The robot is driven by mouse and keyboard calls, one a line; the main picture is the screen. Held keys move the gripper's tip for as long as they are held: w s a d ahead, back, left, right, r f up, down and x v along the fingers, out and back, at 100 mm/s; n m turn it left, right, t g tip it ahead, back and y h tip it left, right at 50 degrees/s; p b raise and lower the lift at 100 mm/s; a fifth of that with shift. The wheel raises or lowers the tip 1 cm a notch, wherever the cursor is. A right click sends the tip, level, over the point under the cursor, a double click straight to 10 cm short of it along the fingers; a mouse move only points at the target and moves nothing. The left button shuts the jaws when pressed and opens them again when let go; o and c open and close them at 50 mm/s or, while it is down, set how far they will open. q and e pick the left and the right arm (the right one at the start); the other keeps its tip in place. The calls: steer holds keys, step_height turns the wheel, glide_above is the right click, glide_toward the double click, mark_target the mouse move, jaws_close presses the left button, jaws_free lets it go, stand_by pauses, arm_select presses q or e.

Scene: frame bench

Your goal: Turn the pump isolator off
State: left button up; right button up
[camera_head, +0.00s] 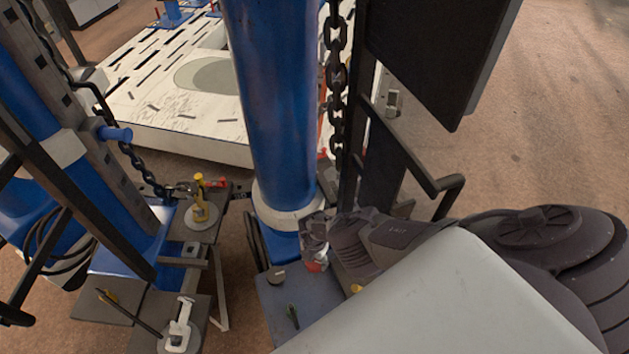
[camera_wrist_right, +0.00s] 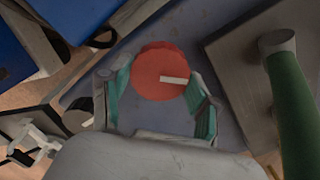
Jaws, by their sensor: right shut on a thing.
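The pump isolator appears to be the round red knob (camera_wrist_right: 158,66) with a white pointer mark, on a blue-grey panel in the right wrist view. The mark runs from near the knob's middle toward the right edge of the picture. My right gripper (camera_wrist_right: 161,92) has its green-padded fingers on either side of the knob and is shut on it. In the head view my right gripper (camera_head: 314,246) reaches the panel beside the blue column, and only a small red part of the knob (camera_head: 315,266) shows there. My left gripper is not in view.
A green handle (camera_wrist_right: 290,115) stands close to the right of the knob in the wrist view. A blue column (camera_head: 275,100) and a hanging chain (camera_head: 336,80) rise close to my right gripper. Clamps (camera_head: 200,213) sit on plates at the left. A slotted white table (camera_head: 150,85) lies behind.

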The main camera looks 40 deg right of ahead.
steer(key=n, duration=0.4)
steer(key=shift+d+n, duration=0.1)
steer(key=shift+n, duration=2.1)
steer(key=o, duration=1.2)
steer(key=shift+c, duration=0.2)
